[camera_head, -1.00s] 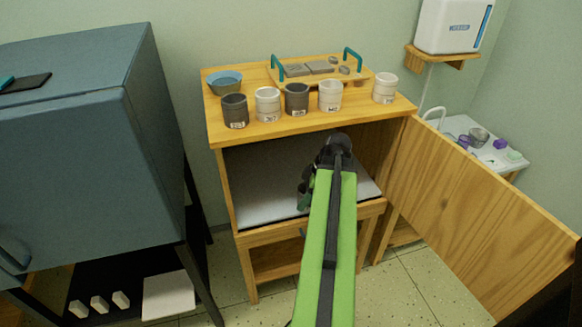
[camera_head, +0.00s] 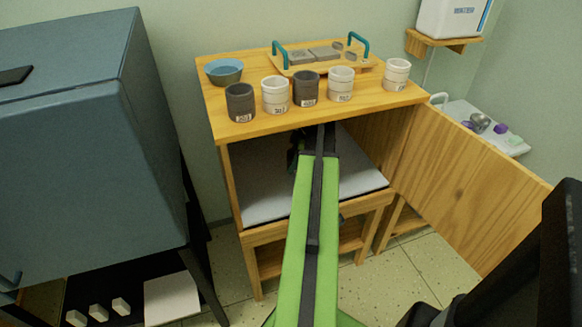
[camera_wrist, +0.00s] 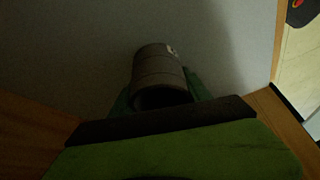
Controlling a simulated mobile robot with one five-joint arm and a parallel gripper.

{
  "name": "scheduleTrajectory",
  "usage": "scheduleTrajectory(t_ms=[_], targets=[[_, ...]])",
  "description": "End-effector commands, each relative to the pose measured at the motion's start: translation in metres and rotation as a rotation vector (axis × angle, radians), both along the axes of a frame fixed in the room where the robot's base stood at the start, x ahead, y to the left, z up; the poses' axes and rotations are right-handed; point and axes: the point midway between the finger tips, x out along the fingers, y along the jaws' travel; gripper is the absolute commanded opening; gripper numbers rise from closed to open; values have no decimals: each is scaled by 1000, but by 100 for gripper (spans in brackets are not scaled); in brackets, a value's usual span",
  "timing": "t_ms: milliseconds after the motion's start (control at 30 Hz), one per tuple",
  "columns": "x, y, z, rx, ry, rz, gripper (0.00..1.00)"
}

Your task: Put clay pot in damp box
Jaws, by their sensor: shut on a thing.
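The damp box (camera_head: 232,185) is a wooden cabinet with its door (camera_head: 470,185) swung open to the right and a pale floor (camera_head: 262,195) inside. My green arm reaches into it. My gripper (camera_wrist: 160,98) is shut on a dark clay pot (camera_wrist: 160,72), with green fingers at its sides in the wrist view. The pot has a small white label at its far end. In the head view the gripper (camera_head: 298,150) is mostly hidden under the cabinet top, and the pot cannot be made out. I cannot tell whether the pot touches the floor.
Several dark and white pots (camera_head: 305,88) stand on the cabinet top, with a blue bowl (camera_head: 223,71) and a wooden tray (camera_head: 292,70) with teal handles. A blue-grey cabinet (camera_head: 90,150) stands at the left. The pale floor around my gripper looks clear.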

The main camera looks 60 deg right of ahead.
Motion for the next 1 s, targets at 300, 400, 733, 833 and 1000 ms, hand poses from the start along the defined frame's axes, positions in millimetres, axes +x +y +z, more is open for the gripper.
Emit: scheduleTrajectory(t_ms=[300,400,733,833,1000], targets=[[-4,-5,-17,0,0,-8,8],[-5,-5,-20,0,0,-9,8],[-6,-6,-20,0,0,-11,77],[-6,-6,-20,0,0,-11,77],[-7,-7,-11,0,0,-12,77]])
